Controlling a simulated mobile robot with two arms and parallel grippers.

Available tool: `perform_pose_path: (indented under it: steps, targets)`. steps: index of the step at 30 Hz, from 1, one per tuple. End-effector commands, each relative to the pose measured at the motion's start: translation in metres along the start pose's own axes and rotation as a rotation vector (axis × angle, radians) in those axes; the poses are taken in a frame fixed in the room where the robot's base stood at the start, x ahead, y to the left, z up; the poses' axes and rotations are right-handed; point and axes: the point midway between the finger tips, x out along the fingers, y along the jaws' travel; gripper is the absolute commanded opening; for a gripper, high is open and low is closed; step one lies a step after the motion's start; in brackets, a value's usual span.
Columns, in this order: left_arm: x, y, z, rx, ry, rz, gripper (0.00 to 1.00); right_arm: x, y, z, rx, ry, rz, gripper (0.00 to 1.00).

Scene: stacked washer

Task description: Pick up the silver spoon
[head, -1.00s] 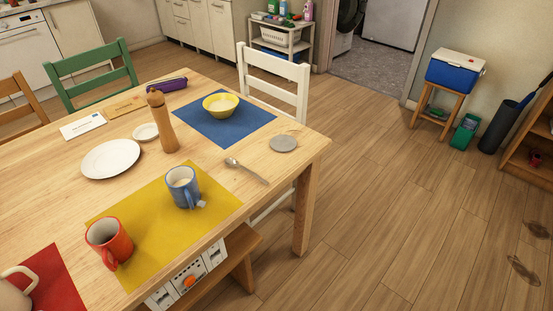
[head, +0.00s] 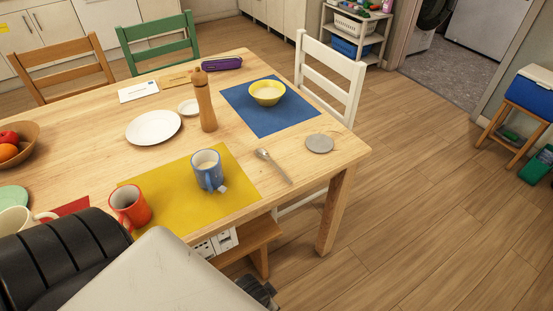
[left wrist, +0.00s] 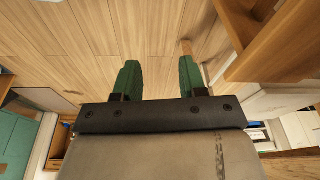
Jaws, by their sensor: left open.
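The silver spoon (head: 274,166) lies on the bare wooden table near its right end, between the yellow placemat (head: 238,190) and a round grey coaster (head: 320,143). My left arm comes in at the bottom left of the head view, in front of the table; its fingertips cannot be made out there. In the left wrist view my left gripper (left wrist: 158,78) has its two green fingers wide apart with nothing between them, above wooden floorboards. The spoon does not show in that view. My right gripper is in neither view.
A blue mug (head: 208,171) and an orange mug (head: 129,207) stand on the yellow placemat. A pepper mill (head: 205,105) stands behind them. A yellow bowl (head: 267,93) sits on a blue placemat (head: 262,119). A white chair (head: 333,69) stands behind the table. Open floor lies to the right.

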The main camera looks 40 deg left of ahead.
Motion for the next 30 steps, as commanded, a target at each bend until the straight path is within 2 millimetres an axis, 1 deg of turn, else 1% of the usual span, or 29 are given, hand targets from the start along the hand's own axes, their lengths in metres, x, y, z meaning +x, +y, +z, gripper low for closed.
perform_pose_path:
  steps: [1, 5, 8, 10, 12, 15, 18, 20, 23, 26, 29, 30]
  targets:
    - [-0.019, -0.001, -0.013, 0.013, 0.016, 0.003, 0.41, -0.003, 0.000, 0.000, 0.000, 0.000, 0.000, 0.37]
    - [-0.063, 0.002, -0.042, 0.064, 0.047, 0.020, 0.41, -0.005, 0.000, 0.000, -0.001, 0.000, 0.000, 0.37]
    - [-0.098, 0.006, -0.065, 0.140, 0.076, 0.042, 0.41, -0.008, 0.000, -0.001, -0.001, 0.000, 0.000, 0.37]
    - [-0.127, 0.011, -0.088, 0.242, 0.107, 0.066, 0.41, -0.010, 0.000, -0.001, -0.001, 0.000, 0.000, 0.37]
    - [-0.146, 0.019, -0.106, 0.366, 0.125, 0.095, 0.41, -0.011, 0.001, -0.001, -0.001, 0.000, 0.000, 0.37]
    - [-0.161, 0.026, -0.125, 0.530, 0.138, 0.123, 0.41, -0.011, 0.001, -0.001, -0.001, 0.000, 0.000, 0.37]
    - [-0.169, 0.029, -0.143, 0.694, 0.141, 0.143, 0.41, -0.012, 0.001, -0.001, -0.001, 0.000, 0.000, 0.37]
    - [-0.173, 0.029, -0.153, 0.796, 0.139, 0.151, 0.41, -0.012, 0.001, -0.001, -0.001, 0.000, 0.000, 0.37]
    - [-0.176, 0.024, -0.173, 0.977, 0.120, 0.159, 0.41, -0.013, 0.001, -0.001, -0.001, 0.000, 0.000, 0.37]
    - [-0.179, 0.008, -0.195, 1.172, 0.078, 0.158, 0.41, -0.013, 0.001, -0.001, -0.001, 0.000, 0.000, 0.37]
    - [-0.184, -0.025, -0.222, 1.359, 0.010, 0.155, 0.41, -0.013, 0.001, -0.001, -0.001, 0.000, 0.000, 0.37]
    - [-0.187, -0.041, -0.233, 1.422, -0.021, 0.155, 0.41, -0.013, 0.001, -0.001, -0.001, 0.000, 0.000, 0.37]
